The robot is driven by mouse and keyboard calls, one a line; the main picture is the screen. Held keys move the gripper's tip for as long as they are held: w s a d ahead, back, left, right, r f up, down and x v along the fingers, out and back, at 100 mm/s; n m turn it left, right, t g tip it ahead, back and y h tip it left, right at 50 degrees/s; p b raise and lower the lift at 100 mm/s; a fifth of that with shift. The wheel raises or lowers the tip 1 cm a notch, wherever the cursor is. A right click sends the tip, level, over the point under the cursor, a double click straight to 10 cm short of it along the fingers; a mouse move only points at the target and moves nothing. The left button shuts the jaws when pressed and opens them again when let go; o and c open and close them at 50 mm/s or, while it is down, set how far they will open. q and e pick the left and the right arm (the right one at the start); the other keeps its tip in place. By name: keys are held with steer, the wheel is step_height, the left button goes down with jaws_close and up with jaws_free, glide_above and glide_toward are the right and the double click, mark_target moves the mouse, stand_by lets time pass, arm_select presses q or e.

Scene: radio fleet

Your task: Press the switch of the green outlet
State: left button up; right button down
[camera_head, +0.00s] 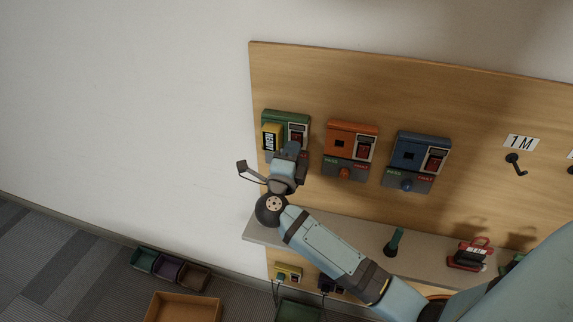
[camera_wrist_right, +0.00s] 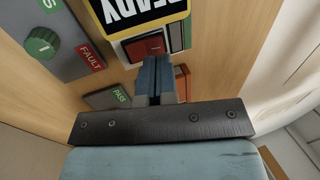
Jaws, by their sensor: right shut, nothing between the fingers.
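The green outlet (camera_head: 287,115) is mounted at the left end of the wooden board, with a yellow READY tag (camera_head: 271,137) on its left part. Its red switch (camera_head: 298,131) shows right of the tag. In the right wrist view the red switch (camera_wrist_right: 146,46) lies below the READY tag (camera_wrist_right: 138,12), just beyond my fingertips. My right gripper (camera_head: 291,150) is shut and empty, in front of the outlet's lower part. It also shows in the wrist view (camera_wrist_right: 160,75). I cannot tell whether the fingertips touch the switch. My left gripper is not in view.
An orange outlet (camera_head: 352,130) and a blue outlet (camera_head: 419,148) are right of the green one. A green knob (camera_wrist_right: 41,43) is near the gripper. A shelf (camera_head: 352,233) below holds a flashlight (camera_head: 394,241) and a red device (camera_head: 469,255). A box (camera_head: 184,308) is on the floor.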

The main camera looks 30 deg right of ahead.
mark_target(297, 140)
steer(key=shift+x, duration=1.1)
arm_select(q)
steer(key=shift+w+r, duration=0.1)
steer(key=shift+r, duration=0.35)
arm_select(e)
steer(key=shift+w+d+r+p, duration=0.1)
steer(key=shift+r+p, duration=0.3)
steer(key=shift+p, duration=0.65)
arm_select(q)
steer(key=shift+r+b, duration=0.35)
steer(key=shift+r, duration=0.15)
arm_select(e)
steer(key=shift+f, duration=0.25)
